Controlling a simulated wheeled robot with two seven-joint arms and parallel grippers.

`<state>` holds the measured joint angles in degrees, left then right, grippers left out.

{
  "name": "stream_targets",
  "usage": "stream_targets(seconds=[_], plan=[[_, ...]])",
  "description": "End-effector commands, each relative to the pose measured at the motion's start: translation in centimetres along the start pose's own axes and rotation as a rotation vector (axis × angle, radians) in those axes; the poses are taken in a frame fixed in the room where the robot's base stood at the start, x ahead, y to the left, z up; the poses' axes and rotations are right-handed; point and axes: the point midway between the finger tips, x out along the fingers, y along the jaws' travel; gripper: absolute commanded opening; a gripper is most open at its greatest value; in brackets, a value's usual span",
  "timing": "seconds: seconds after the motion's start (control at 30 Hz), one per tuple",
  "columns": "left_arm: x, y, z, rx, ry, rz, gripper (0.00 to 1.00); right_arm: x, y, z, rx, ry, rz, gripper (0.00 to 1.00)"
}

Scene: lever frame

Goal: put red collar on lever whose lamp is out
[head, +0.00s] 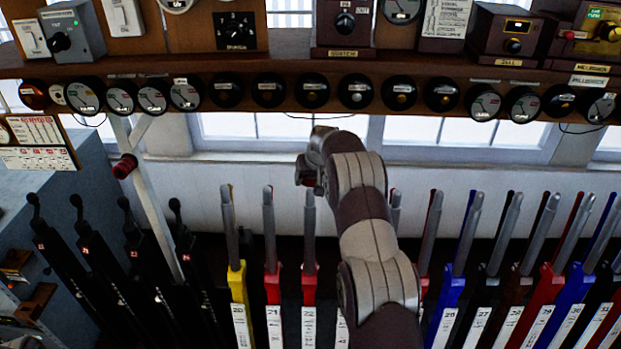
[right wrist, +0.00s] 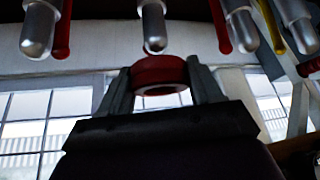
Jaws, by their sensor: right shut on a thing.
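My right gripper (head: 308,178) reaches over the lever row in the head view. In the right wrist view it is shut on the red collar (right wrist: 158,70), a thick ring held between the two fingertips. The rounded grey tip of a lever (right wrist: 153,28) points at the collar there, close to its edge; the collar is not around it, and I cannot tell whether they touch. In the head view lever 22 (head: 309,232) stands right below the gripper. Round dark lamps (head: 312,92) line the shelf front; several have a pale or amber centre. Which one is out is unclear. My left gripper is not in view.
Grey-topped levers stand close on both sides, including a yellow-based one (head: 238,270) and a blue-based one (head: 447,295). Black levers (head: 85,260) stand at left, near a white post with a red knob (head: 125,166). The wooden instrument shelf (head: 300,66) runs above. My right arm hides some levers.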

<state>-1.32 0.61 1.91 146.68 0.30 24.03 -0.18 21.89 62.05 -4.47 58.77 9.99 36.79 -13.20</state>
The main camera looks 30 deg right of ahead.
Motion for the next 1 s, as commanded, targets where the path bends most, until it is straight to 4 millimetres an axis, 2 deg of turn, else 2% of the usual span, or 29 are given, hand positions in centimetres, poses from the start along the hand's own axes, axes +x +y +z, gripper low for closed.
stream_targets(seconds=[0.37,1.0], plan=[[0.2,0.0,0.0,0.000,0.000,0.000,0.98,0.0,0.0,0.1,0.000,0.000,0.000,0.33],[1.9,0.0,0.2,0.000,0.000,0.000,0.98,1.5,0.0,1.2,0.000,0.002,0.000,0.33]])
